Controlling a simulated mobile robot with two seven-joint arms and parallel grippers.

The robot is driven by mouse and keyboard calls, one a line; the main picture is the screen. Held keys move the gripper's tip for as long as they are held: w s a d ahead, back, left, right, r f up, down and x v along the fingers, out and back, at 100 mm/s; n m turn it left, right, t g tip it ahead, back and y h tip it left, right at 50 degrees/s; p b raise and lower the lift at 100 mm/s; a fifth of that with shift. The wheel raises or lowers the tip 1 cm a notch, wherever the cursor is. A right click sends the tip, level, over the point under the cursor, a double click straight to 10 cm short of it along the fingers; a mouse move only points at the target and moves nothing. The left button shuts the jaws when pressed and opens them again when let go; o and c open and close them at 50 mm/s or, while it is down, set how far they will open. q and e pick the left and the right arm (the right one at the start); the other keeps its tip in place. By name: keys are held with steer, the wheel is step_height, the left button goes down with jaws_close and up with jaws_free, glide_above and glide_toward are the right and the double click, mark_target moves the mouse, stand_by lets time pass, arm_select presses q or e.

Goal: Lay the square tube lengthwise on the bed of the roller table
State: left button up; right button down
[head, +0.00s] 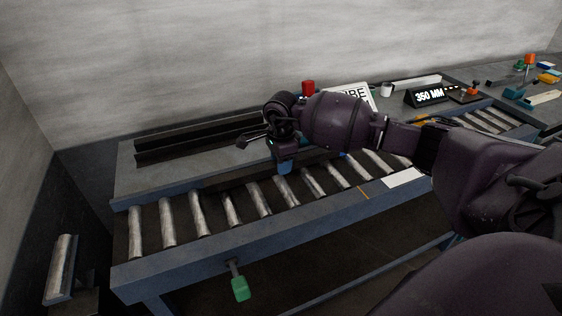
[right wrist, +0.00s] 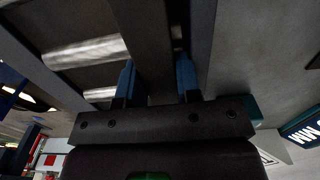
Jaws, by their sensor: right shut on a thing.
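The dark square tube (head: 232,183) runs lengthwise along the back side of the roller table (head: 190,262), over or against the far ends of the rollers. Whether it touches the rollers I cannot tell. My right gripper (head: 286,167) points down over the far side of the bed and is shut on the tube. In the right wrist view the tube (right wrist: 145,45) passes between the blue fingers of my right gripper (right wrist: 156,80), with shiny rollers to its left. My arm hides part of the tube's right side. My left gripper is out of view.
Dark rails (head: 190,147) lie on the bench behind the rollers. A green-handled lever (head: 240,288) sticks out in front. A white sheet (head: 404,178) lies on the front edge. A red object (head: 308,88), a white sign (head: 352,96) and a "350 MM" display (head: 430,96) stand behind.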

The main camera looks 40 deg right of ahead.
steer(key=c, duration=1.1)
jaws_free()
steer(key=o, duration=0.4)
steer(key=shift+r, duration=0.15)
steer(key=shift+c, duration=0.2)
